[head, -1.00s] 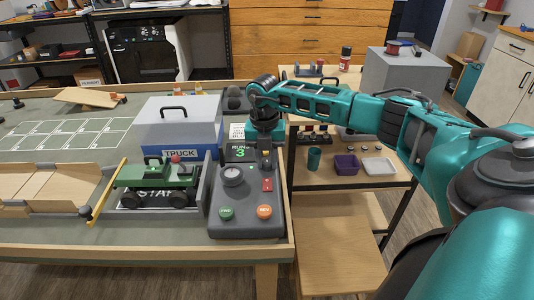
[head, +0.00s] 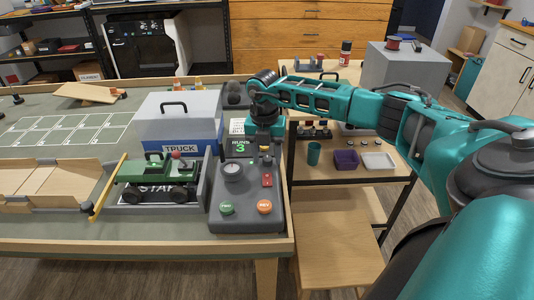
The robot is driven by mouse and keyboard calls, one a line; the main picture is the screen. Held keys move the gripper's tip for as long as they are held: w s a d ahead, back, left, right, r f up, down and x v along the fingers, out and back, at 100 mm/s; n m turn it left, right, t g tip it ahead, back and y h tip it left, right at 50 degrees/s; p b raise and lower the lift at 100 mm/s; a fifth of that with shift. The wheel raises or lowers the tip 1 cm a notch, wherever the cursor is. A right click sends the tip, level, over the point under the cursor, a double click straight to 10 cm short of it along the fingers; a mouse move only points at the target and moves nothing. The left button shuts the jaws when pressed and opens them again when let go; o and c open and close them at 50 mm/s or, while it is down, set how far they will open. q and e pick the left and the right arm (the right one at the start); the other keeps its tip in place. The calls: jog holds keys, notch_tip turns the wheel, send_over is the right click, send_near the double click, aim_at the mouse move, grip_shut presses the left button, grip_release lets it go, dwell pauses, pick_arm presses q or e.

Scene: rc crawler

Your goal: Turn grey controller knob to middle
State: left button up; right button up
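The grey controller (head: 243,219) sits at the right edge of the green table. Its round grey knob (head: 232,170) is at the upper left of its top face; its pointer is too small to read. A small lever with a yellow tip (head: 264,149) and a red switch (head: 267,180) are to the right of the knob. My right gripper (head: 264,134) points down behind the lever, to the right of and beyond the knob, apart from it. Its fingers are too small and hidden to tell their opening. My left gripper is out of view.
A green toy truck (head: 158,172) stands on the start pad left of the controller. A grey-lidded truck box (head: 178,118) is behind it. Green (head: 226,209) and orange (head: 264,207) buttons are at the controller's front. A wooden shelf cart stands to the right.

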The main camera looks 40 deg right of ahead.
aim_at(265, 158)
jog(key=r, duration=0.6)
jog(key=r+p, duration=0.1)
jog(key=r, duration=0.6)
jog(key=shift+w+a, duration=0.2)
